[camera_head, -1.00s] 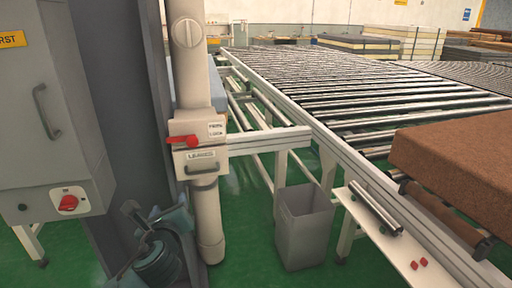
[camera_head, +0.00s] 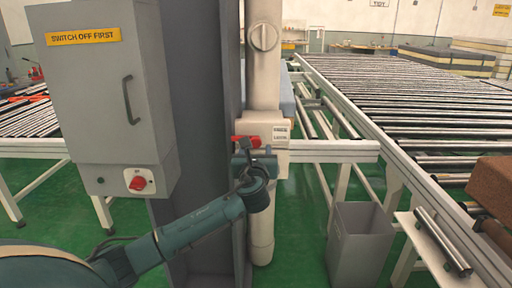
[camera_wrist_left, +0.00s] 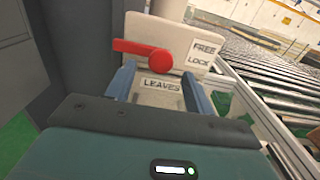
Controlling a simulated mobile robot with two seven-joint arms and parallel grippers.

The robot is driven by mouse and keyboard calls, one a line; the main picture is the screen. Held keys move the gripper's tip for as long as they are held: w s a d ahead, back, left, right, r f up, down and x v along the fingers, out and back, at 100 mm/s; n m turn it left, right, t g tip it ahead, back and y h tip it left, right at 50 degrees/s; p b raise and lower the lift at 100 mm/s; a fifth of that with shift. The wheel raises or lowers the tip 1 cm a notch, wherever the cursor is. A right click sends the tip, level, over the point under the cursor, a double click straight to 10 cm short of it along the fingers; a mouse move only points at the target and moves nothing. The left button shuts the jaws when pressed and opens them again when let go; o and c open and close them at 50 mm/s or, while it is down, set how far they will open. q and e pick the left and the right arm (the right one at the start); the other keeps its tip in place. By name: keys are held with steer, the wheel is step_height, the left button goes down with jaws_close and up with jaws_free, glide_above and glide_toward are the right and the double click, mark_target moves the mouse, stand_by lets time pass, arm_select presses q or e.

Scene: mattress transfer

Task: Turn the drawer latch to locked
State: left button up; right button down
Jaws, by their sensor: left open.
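The drawer latch is a red lever (camera_head: 246,141) on a pale box on the cream pipe. In the left wrist view the lever (camera_wrist_left: 140,48) points left from its round hub. Labels reading FREE and LOCK (camera_wrist_left: 203,54) sit right of the hub. The drawer front (camera_wrist_left: 160,86), marked LEAVES, is just below. My left gripper (camera_head: 252,163) is in front of the box, just below the lever. In the left wrist view its two fingers (camera_wrist_left: 159,82) are apart with nothing held, in front of the drawer front. My right gripper is out of view.
A grey cabinet (camera_head: 98,90) with a red switch (camera_head: 138,182) stands left, beside a dark column (camera_head: 195,110). A roller conveyor (camera_head: 400,105) runs along the right. A grey bin (camera_head: 361,245) stands below it. A brown block (camera_head: 495,190) is at far right.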

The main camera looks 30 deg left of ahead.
arm_select(q)
steer(key=shift+x, duration=1.35)
steer(key=shift+c, duration=0.2)
jaws_close()
